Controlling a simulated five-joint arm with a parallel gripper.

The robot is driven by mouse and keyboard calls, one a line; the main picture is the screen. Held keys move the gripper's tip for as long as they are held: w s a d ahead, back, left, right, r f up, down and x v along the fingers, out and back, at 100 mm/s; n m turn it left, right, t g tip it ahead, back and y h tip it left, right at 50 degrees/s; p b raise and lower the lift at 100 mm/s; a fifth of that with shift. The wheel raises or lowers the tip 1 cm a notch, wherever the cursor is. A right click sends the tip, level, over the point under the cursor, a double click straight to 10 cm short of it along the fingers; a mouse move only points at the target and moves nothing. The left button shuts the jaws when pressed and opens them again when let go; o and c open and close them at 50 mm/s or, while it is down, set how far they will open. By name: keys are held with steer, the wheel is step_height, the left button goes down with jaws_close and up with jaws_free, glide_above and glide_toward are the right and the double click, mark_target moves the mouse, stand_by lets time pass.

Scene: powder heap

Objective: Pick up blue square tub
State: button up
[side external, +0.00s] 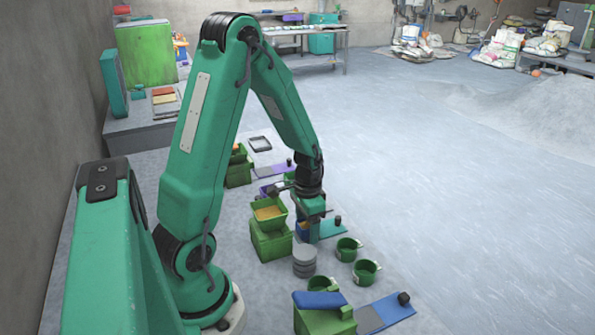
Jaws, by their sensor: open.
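My gripper (311,226) points down over the middle of the work row, its jaws open. A small blue object (302,232) with some orange beside it shows right at the jaws. It is partly hidden by them, so I cannot tell whether it is the blue square tub or whether the jaws touch it. A second blue piece (318,299) lies on top of a green box (323,320) near the bottom edge, well apart from my gripper. Its shape as a tub is unclear.
A green square tub of orange powder (269,212) sits on a green block (271,241) left of my gripper. Round green cups (348,249) and a grey stacked cylinder (304,261) stand close in front. A blue plate with a black knob (388,311) lies lower right.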

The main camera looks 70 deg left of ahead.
stand_by(0.4)
steer(key=c, duration=1.2)
steer(key=shift+r, duration=0.15)
steer(key=shift+r, duration=0.8)
steer(key=r, duration=0.2)
steer(key=shift+d+r, duration=0.35)
steer(key=d+r, duration=0.6)
steer(key=d, duration=0.5)
steer(key=shift+s+r, duration=0.25)
steer(key=shift+s, duration=0.2)
steer(key=shift+a, duration=0.1)
